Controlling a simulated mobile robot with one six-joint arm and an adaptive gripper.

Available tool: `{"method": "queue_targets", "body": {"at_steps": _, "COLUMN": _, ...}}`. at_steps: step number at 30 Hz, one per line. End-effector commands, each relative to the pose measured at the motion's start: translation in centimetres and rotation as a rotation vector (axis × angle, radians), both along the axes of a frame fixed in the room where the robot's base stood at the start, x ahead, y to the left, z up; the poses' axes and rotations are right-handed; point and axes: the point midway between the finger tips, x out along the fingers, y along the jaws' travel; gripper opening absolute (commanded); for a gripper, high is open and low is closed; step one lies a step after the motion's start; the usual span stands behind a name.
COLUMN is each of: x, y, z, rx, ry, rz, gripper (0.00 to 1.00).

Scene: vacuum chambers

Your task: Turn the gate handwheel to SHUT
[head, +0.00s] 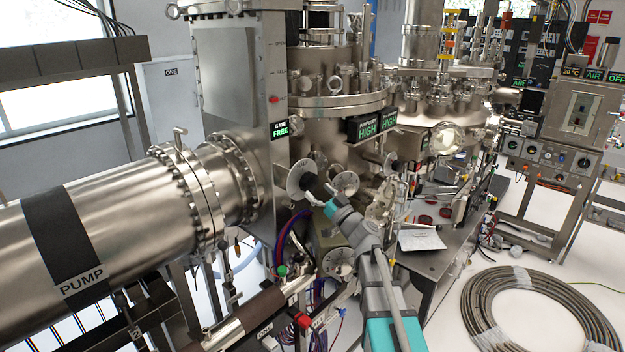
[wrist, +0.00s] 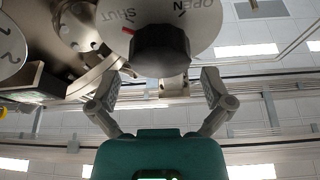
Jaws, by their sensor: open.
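The gate handwheel's black knob (wrist: 160,50) stands out from a round pale dial plate marked SHUT and OPEN, its lettering upside down in the wrist view. A red mark shows beside SHUT and a dark line beside OPEN; I cannot tell which way the knob points. In the head view the dial plate (head: 298,180) and the dark knob (head: 318,188) sit just ahead of my gripper (head: 329,202). In the wrist view my gripper (wrist: 166,80) is open, its two fingers apart below the knob's left and right sides, holding nothing.
A sign (head: 279,130) on the gate housing reads GATE FREE. A numbered dial (wrist: 10,50) and a metal flange (wrist: 85,28) lie left of the knob. The big PUMP cylinder (head: 90,255) fills the left. A coiled hose (head: 480,305) lies on the floor at right.

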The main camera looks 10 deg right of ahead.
Motion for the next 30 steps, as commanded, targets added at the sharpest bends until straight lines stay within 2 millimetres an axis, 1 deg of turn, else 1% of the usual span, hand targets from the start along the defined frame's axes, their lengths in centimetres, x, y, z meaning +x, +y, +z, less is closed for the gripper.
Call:
{"method": "queue_targets", "body": {"at_steps": 1, "x": 0.7, "y": 0.4, "z": 0.5, "rx": 0.001, "ry": 0.000, "rz": 0.001, "gripper": 1.00}}
{"method": "queue_targets", "body": {"at_steps": 3, "x": 1.3, "y": 0.7, "z": 0.8, "rx": 0.001, "ry": 0.001, "rz": 0.000, "gripper": 1.00}}
{"method": "queue_targets", "body": {"at_steps": 7, "x": 2.0, "y": 1.2, "z": 1.1, "rx": 0.001, "ry": -0.001, "rz": -0.001, "gripper": 1.00}}
{"method": "queue_targets", "body": {"at_steps": 12, "x": 2.4, "y": 1.6, "z": 1.2, "rx": 0.001, "ry": -0.001, "rz": -0.001, "gripper": 1.00}}
{"method": "queue_targets", "body": {"at_steps": 20, "x": 2.4, "y": 1.5, "z": 1.2, "rx": 0.001, "ry": 0.001, "rz": -0.002, "gripper": 1.00}}
{"method": "queue_targets", "body": {"at_steps": 21, "x": 2.4, "y": 1.5, "z": 1.2, "rx": 0.001, "ry": 0.001, "rz": -0.002, "gripper": 0.98}}
{"method": "queue_targets", "body": {"at_steps": 29, "x": 2.4, "y": 1.5, "z": 1.2, "rx": 0.000, "ry": 0.000, "rz": -0.003, "gripper": 0.50}}
{"method": "queue_targets", "body": {"at_steps": 30, "x": 2.4, "y": 1.5, "z": 1.2, "rx": 0.000, "ry": 0.000, "rz": -0.003, "gripper": 0.42}}
